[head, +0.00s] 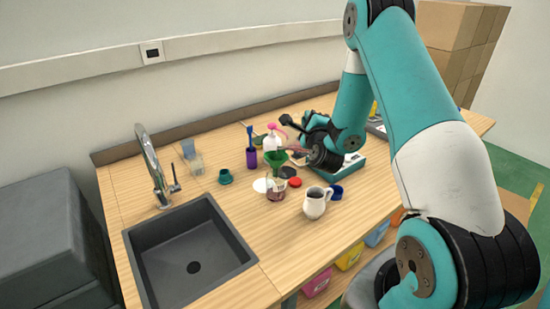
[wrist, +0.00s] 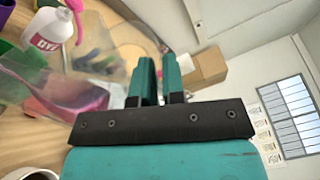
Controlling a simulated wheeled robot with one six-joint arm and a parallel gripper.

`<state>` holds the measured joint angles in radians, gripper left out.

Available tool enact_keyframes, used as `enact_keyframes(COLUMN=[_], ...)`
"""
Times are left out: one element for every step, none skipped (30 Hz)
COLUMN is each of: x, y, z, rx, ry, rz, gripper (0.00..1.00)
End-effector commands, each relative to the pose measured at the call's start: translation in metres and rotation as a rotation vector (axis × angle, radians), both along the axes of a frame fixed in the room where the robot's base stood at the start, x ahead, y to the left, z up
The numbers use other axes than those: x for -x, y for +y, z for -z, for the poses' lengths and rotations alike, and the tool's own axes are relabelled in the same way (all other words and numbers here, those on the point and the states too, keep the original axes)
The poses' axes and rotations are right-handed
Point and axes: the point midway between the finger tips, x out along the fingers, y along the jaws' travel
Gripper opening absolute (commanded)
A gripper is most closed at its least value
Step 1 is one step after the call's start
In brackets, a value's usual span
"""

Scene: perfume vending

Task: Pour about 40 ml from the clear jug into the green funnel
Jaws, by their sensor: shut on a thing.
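The clear jug (wrist: 100,62) is see-through with pink liquid (wrist: 72,95) in it. It fills the left middle of the wrist view, tilted, beside my gripper (wrist: 160,72), whose teal fingers are shut on it; the exact grip is hard to see. In the head view my gripper (head: 291,123) is above the worktop, and the jug is mostly lost against the arm. The green funnel (head: 277,157) sits upright in a clear vessel (head: 276,190) holding some reddish liquid, just left of my gripper. Whether any liquid is flowing cannot be told.
A white mug (head: 315,206) with dark contents stands in front right of the funnel. A white bottle with a pink pump (head: 272,140) and a purple holder (head: 251,158) stand behind it. Several small lids lie around. The sink (head: 229,234) is at front left.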

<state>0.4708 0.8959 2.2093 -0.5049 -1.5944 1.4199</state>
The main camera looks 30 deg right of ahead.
Motion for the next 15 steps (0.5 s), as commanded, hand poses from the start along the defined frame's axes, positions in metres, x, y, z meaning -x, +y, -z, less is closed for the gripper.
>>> enact_keyframes(x=[0.0, 0.001, 0.002, 0.003, 0.004, 0.005, 0.007, 0.008, 0.011, 0.013, 0.015, 0.015, 0.015, 0.015, 0.015], y=[0.0, -0.002, -0.004, -0.006, -0.008, -0.01, -0.013, -0.015, -0.02, -0.025, -0.029, -0.029, -0.029, -0.029, -0.029], z=[0.0, 0.001, 0.007, 0.012, 0.017, 0.022, 0.025, 0.029, 0.031, 0.031, 0.032, 0.035, 0.035, 0.033, 0.031], rx=[-0.001, -0.008, -0.027, -0.043, -0.062, -0.091, -0.115, -0.14, -0.189, -0.24, -0.294, -0.33, -0.346, -0.356, -0.362], ry=[-0.003, -0.007, -0.016, -0.025, -0.035, -0.051, -0.062, -0.074, -0.1, -0.126, -0.152, -0.165, -0.172, -0.177, -0.179], rz=[0.001, 0.001, 0.003, 0.003, 0.004, 0.005, 0.007, 0.006, 0.009, 0.01, 0.012, 0.009, 0.007, 0.006, 0.006], gripper=[0.0, 0.0, 0.0, 0.0, 0.0, 0.0, 0.0, 0.0, 0.0, 0.0, 0.0, 0.0, 0.0, 0.0, 0.0])
